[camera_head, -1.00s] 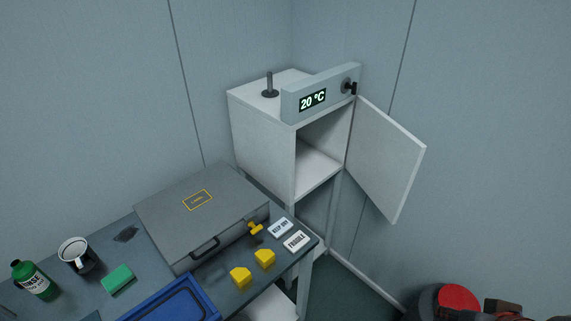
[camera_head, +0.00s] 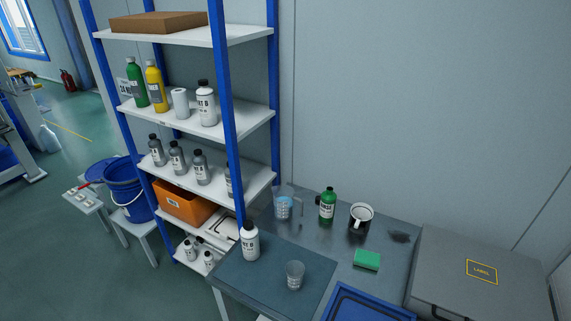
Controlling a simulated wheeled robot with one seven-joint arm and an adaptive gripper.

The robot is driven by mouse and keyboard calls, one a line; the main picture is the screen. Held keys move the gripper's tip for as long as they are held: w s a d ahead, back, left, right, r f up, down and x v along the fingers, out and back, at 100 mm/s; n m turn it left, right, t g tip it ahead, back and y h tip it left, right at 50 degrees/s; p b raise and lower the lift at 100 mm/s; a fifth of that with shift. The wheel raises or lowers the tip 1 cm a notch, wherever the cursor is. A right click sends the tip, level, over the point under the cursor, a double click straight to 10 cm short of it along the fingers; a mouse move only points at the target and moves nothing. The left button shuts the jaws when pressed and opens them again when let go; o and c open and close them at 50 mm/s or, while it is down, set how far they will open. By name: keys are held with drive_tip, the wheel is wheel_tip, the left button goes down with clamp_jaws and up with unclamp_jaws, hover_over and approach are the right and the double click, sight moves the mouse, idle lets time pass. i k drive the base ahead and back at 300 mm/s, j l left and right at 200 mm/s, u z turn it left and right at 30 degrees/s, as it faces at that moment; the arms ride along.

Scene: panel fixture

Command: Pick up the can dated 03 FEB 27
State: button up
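No date reading 03 FEB 27 is legible in the head view, and I cannot tell which thing is the dated can. A white cylinder (camera_head: 180,103) stands on the shelf board beside a white bottle (camera_head: 206,104); its label is too small to read. Several grey bottles with black caps (camera_head: 201,168) stand on the board below. A small grey cup-like vessel (camera_head: 294,275) stands on the dark mat on the table; any print on it is not readable. My gripper is not in view.
A blue-framed shelf rack (camera_head: 228,80) stands at the table's left. The table carries a white bottle (camera_head: 250,243), jug (camera_head: 284,204), green bottle (camera_head: 327,205), mug (camera_head: 360,215), green sponge (camera_head: 367,260), blue tray (camera_head: 340,303) and grey case (camera_head: 440,262).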

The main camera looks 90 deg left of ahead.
sight(199, 162)
drive_tip(key=k+u, duration=0.1)
drive_tip(key=u, duration=3.5)
drive_tip(key=i+j+z, duration=0.25)
drive_tip(key=i+j, duration=0.3)
drive_tip(key=i, duration=0.15)
drive_tip(key=i+j+z, duration=0.25)
drive_tip(key=i+j, duration=0.45)
drive_tip(key=i+j+z, duration=0.25)
drive_tip(key=i+j, duration=0.35)
drive_tip(key=j, duration=0.25)
